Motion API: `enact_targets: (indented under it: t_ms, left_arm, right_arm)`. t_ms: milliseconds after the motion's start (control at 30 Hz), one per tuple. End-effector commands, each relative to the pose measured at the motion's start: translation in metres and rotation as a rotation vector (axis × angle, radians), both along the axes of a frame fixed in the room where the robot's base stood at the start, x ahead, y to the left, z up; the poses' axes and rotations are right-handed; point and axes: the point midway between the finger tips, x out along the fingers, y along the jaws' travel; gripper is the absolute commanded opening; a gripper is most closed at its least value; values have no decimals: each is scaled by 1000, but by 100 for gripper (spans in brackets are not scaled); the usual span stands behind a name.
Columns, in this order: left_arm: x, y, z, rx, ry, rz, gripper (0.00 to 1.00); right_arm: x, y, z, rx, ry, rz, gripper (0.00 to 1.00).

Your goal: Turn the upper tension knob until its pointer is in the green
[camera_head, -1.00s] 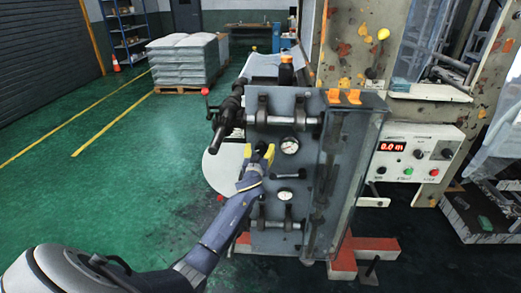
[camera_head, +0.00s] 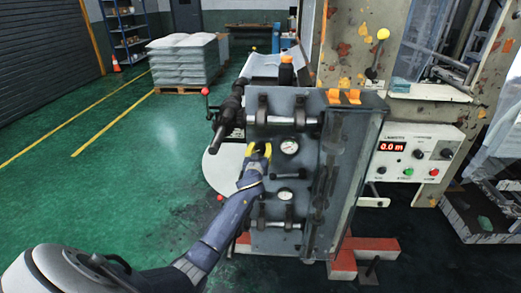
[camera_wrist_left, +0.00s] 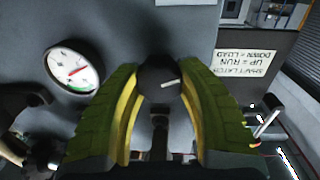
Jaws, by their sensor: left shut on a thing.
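The upper tension knob (camera_wrist_left: 158,76) is dark and round, with a white pointer mark. In the left wrist view it sits between the yellow-green fingers of my left gripper (camera_wrist_left: 160,72). My left gripper (camera_head: 260,149) is shut on the knob, which it largely hides in the head view. Beside the knob is the upper gauge (camera_head: 289,147). In the left wrist view this round white gauge (camera_wrist_left: 74,70) has a red needle and a green band at its lower edge; the needle appears away from the green. My right gripper is not in view.
A second gauge (camera_head: 284,195) is lower on the grey panel (camera_head: 270,238). Rollers and brackets stick out above and below. A control box (camera_head: 412,152) with a red display stands at right. Green floor (camera_head: 150,200) is open at left.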

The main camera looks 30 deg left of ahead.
Motion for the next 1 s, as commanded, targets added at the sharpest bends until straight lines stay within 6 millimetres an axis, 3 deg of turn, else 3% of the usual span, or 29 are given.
enact_targets:
  t_ms: [367,1000]
  left_arm:
    - [0,0,0,69,37,1,8]
    - [1,0,2,572,304,2,8]
  right_arm:
    - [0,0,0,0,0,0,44]
    - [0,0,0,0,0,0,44]
